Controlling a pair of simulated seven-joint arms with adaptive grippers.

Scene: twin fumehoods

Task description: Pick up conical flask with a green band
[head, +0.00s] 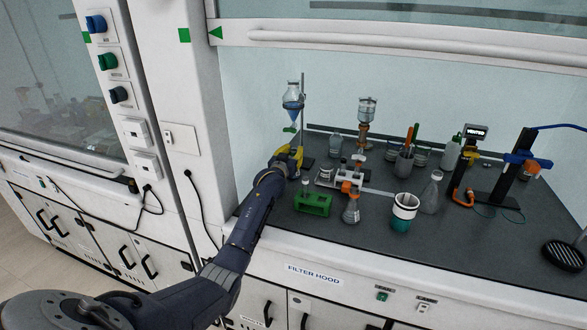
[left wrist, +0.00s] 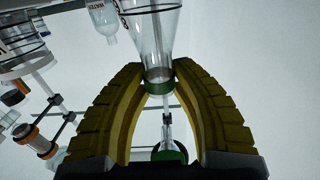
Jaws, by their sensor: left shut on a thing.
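The conical flask with a green band (left wrist: 157,45) is between the yellow fingers of my left gripper (left wrist: 158,78) in the left wrist view. Its narrow part, with the green band, lies between the fingers, and its wide part spreads toward the top of that picture. My left gripper is shut on it. In the head view my left gripper (head: 293,158) is at the left of the hood's bench, just below the funnel stand, and I cannot clearly make out the held flask there. My right gripper is not in view.
A funnel with blue liquid (head: 292,103) stands close behind my left gripper. A green block (head: 313,204) is in front. A flask with an orange band (head: 351,210), a white-and-green cup (head: 403,214) and a clear flask (head: 431,196) stand to the right.

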